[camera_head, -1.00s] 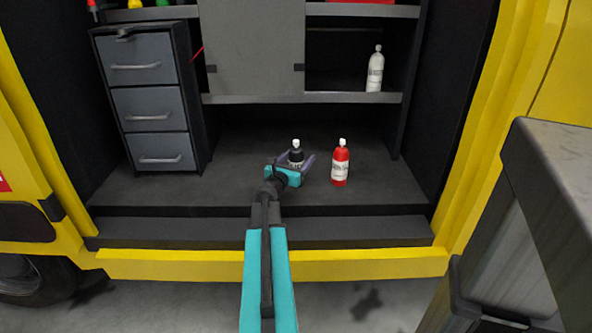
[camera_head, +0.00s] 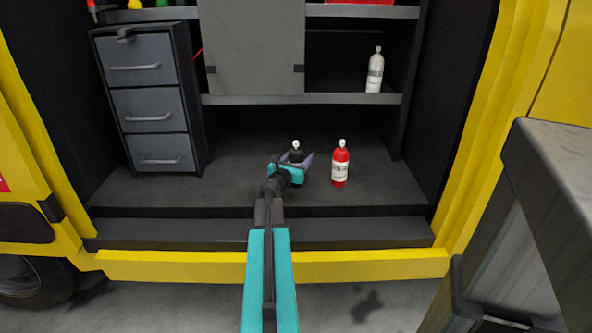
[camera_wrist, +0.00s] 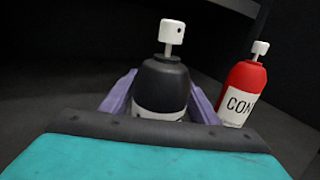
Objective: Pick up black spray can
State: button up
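The black spray can (camera_head: 296,155) with a white nozzle stands upright on the dark bay floor. In the wrist view the can (camera_wrist: 164,84) is centred, its lower part and label partly hidden by my gripper body. My gripper (camera_head: 292,160) is low in front of it, its purple fingers spread on both sides of the can. In the wrist view my gripper (camera_wrist: 162,98) has one finger left and one right of the can, close to its sides. I cannot tell whether they touch.
A red spray can (camera_head: 340,166) stands just right of the black one, near my right finger; it also shows in the wrist view (camera_wrist: 243,90). A white can (camera_head: 375,72) stands on the shelf (camera_head: 340,98) above. Grey drawers (camera_head: 150,110) stand left. Floor between is clear.

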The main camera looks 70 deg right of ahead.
jog(key=c, duration=0.9)
jog(key=shift+r, duration=0.2)
jog(key=shift+c, duration=0.2)
jog(key=shift+r+p, duration=0.35)
jog(key=shift+r, duration=0.25)
jog(key=s+a+r+p, duration=0.2)
jog(key=a+p, duration=0.5)
jog(key=p, duration=0.1)
jog(key=s+a+r+p, duration=0.1)
jog(key=s+a+p, duration=0.1)
jog(key=a+p, duration=0.5)
jog(key=shift+a+r+p, duration=0.35)
jog(key=shift+a+p, duration=0.05)
jog(key=shift+a, duration=0.15)
jog(key=shift+s+a+f, duration=0.1)
jog(key=shift+a, duration=0.05)
